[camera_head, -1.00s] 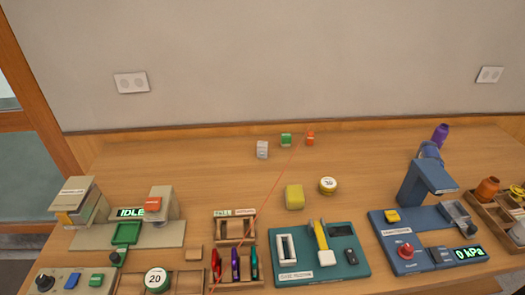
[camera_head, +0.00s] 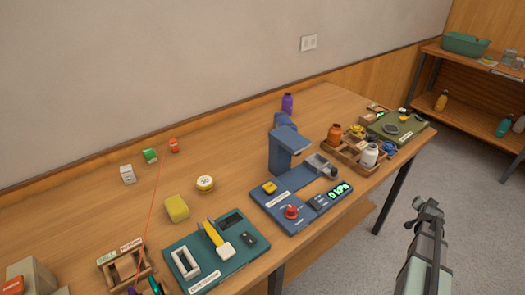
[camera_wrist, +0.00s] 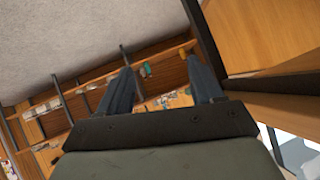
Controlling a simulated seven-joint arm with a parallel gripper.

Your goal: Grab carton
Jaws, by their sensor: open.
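A small white box (camera_head: 128,174), which may be the carton, stands upright at the back left of the wooden table (camera_head: 240,140). Small green (camera_head: 150,156) and orange (camera_head: 174,146) items stand beside it, to its right. My gripper (camera_head: 428,206) is at the lower right in the head view, off the table's right side, over the floor and far from the white box. In the wrist view my gripper (camera_wrist: 162,84) has its two fingers apart with nothing between them. The wrist view shows distant shelving beyond the fingers, too small to make out a carton.
A teal fixture (camera_head: 215,257), a blue press station (camera_head: 300,195) and a wooden tray with bottles (camera_head: 350,155) fill the table's front and right. A shelf unit (camera_head: 470,65) stands at the far right.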

